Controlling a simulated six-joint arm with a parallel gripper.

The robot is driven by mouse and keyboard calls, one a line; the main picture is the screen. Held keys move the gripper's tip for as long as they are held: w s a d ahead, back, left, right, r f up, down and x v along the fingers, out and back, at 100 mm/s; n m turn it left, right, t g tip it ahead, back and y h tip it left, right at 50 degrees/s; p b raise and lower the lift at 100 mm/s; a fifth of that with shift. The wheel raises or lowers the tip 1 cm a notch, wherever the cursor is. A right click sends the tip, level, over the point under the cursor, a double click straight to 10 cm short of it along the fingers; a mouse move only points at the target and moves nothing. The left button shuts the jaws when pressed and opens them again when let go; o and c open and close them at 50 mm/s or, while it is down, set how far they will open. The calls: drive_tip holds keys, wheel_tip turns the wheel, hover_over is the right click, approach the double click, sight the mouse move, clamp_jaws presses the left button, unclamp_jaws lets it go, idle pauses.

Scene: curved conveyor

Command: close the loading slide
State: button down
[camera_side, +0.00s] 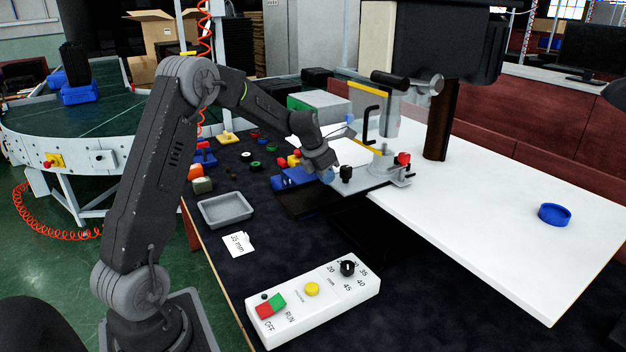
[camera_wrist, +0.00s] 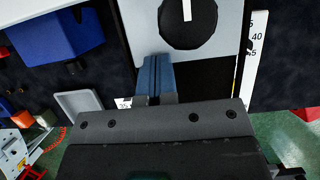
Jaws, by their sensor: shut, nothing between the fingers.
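The loading slide appears to be the flat grey plate (camera_side: 352,186) with a black knob (camera_side: 346,172) at the foot of the grey press (camera_side: 383,135). A dark track (camera_side: 303,206) lies to its left. My gripper (camera_side: 327,176) is low over the slide's left end, just left of the knob. In the wrist view, its blue fingertips (camera_wrist: 155,60) are together and empty. They overlap the near edge of the grey plate (camera_wrist: 140,25), below and left of the round black knob (camera_wrist: 187,22). I cannot tell whether they touch the plate.
A blue block (camera_side: 290,178) stands left of my gripper. A grey tray (camera_side: 225,209), a "35 mm" card (camera_side: 238,245) and a control box (camera_side: 318,298) are nearer. Small coloured parts lie behind. A blue ring (camera_side: 554,214) sits on the mostly clear white table (camera_side: 480,225).

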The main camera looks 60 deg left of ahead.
drive_tip(key=shift+d+f, duration=0.1)
drive_tip(key=shift+f, duration=0.05)
drive_tip(key=s, duration=0.4)
drive_tip(key=shift+s+r, duration=0.15)
drive_tip(key=shift+r, duration=0.25)
drive_tip(key=v, duration=0.9)
drive_tip(key=s+d+r+m, duration=0.2)
drive_tip(key=d+m, duration=0.3)
drive_tip(key=s+d+r+m, duration=0.2)
drive_tip(key=d+m, duration=0.2)
drive_tip(key=d, duration=0.1)
drive_tip(key=s+d+f+m+t, duration=0.1)
drive_tip(key=s+d+m, duration=1.4)
drive_tip(key=m, duration=1.2)
drive_tip(key=shift+s, duration=1.05)
